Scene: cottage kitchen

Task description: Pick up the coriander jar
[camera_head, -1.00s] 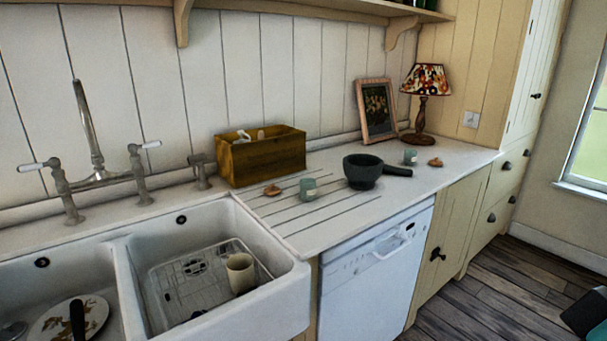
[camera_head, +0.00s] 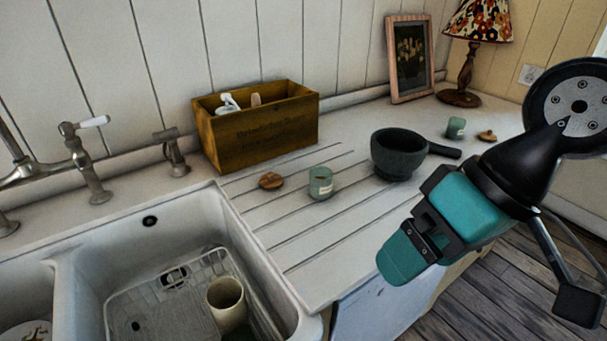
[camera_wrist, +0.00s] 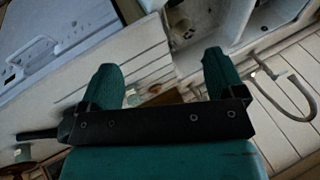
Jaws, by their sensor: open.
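Two small pale green jars with light labels stand on the white counter in the head view. One jar (camera_head: 321,183) is on the grooved drainer beside the sink; the other jar (camera_head: 456,128) is farther right, beyond the mortar. The labels are too small to read, so I cannot tell which is coriander. My gripper (camera_head: 405,258) hangs in front of the counter, right of and nearer than the drainer jar, touching neither. In the wrist view my gripper (camera_wrist: 163,70) has its two teal fingers spread apart with nothing held between them. Its body hides much of the counter there.
A dark mortar (camera_head: 397,154) stands between the jars. Round wooden lids (camera_head: 271,181) lie near them. A wooden box (camera_head: 262,131), picture frame (camera_head: 410,62) and lamp (camera_head: 465,60) stand behind. The sink (camera_head: 95,260) holds a cup (camera_head: 226,302). The front drainer is clear.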

